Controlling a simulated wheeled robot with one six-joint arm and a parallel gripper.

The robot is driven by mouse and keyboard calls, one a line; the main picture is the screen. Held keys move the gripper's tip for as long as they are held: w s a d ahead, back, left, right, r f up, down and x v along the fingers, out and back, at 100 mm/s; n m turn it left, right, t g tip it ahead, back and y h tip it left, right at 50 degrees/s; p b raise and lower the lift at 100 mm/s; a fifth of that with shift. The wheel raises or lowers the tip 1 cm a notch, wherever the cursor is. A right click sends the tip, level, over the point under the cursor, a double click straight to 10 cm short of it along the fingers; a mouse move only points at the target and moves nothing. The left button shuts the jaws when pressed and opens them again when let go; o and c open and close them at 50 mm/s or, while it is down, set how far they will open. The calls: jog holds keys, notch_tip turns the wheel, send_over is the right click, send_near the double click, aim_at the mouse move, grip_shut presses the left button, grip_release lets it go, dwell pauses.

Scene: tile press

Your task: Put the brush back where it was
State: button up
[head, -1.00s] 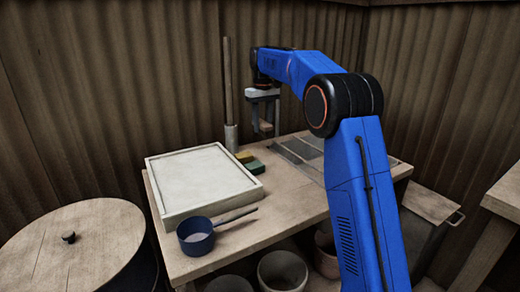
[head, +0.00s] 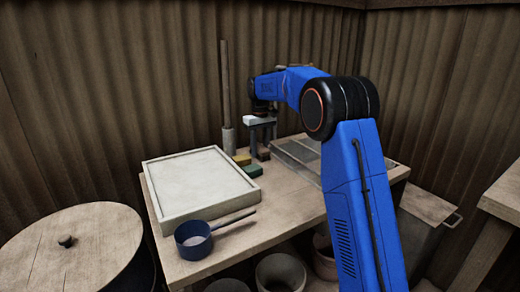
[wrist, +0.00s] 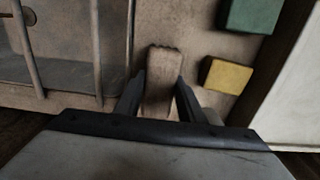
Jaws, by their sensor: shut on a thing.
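The brush is a brown wooden piece, seen end-on between the fingers in the wrist view (wrist: 162,62). In the head view its dark lower end (head: 263,154) shows below my gripper (head: 261,143). My gripper is shut on the brush and holds it low at the back of the table, beside the yellow and green blocks. The brush looks upright. I cannot tell whether its lower end touches the tabletop.
The yellow block (wrist: 228,76) and green block (wrist: 252,14) lie close to the brush. A white framed slab (head: 200,182) and a blue pan (head: 194,240) are on the table's left part. A grey barred tray (head: 298,158) lies right of my gripper. A tall post stands behind.

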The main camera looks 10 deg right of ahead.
aim_at(260, 147)
jog(key=shift+f, duration=0.1)
jog(key=o, duration=1.1)
notch_tip(260, 147, up, 12)
jog(key=s+d+r+m+t, duration=0.1)
jog(key=s+r, duration=0.1)
jog(key=s, duration=0.5)
jog(key=s+d+r, duration=0.2)
jog(key=s+r, duration=0.1)
jog(key=s, duration=0.5)
jog(key=s+d+f+m+t, duration=0.1)
jog(key=s+d+f, duration=0.15)
jog(key=s, duration=1.15)
jog(key=s+d+f+m+t, duration=0.1)
jog(key=s+f, duration=0.3)
jog(key=s, duration=0.9)
jog(key=s+f+t, duration=0.1)
jog(key=s+f, duration=1.1)
jog(key=s, duration=0.2)
jog(key=shift+s+d+f+m+t, duration=0.2)
jog(key=shift+f+m+t, duration=0.1)
jog(key=shift+t, duration=0.1)
